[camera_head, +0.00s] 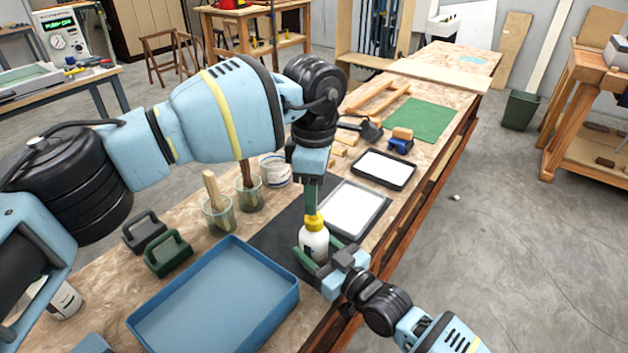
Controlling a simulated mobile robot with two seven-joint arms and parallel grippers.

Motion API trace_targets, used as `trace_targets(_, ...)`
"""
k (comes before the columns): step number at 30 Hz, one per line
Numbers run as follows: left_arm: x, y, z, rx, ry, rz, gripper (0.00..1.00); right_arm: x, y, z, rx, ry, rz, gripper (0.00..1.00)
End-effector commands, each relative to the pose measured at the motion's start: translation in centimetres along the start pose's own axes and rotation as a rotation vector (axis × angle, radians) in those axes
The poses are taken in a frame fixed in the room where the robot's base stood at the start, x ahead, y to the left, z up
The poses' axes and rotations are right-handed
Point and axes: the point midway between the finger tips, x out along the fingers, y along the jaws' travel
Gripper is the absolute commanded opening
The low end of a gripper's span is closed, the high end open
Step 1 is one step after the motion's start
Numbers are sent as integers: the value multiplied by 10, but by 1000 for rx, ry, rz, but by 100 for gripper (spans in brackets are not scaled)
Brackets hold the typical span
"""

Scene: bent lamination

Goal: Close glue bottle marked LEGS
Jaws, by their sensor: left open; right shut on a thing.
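A white glue bottle (314,243) with a yellow cap (313,221) stands upright on a dark mat (272,243) on the workbench. Any marking on it is too small to read. My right gripper (316,262) comes in from the lower right and is shut around the bottle's lower body. My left gripper (312,203) points straight down directly above the bottle, its fingertips at the yellow cap. It is open, and I cannot tell whether the fingers touch the cap. Another white bottle (65,300) stands at the lower left, partly hidden by my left arm.
A blue tray (215,300) lies just left of the bottle. Behind are two white-filled trays (352,210) (384,170), glasses with brushes (218,214), a white tub (275,169) and a green sheet (420,120). Dark and green handled blocks (168,255) sit left. The bench's right edge is close.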

Motion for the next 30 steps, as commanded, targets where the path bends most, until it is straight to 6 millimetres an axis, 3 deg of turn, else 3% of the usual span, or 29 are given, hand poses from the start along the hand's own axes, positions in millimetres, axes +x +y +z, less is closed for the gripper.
trace_targets(18, -13, 0, 0, -950, 1, 0, 50, 0, 0, 0, 0, -1, 0, 0)
trace_targets(24, -15, 0, 0, -1089, 0, 0, 50, 0, 0, 0, 0, -1, 0, 0)
trace_targets(30, -16, 0, 0, -1117, 0, 0, 50, 0, 0, 0, 0, -1, 0, 0)
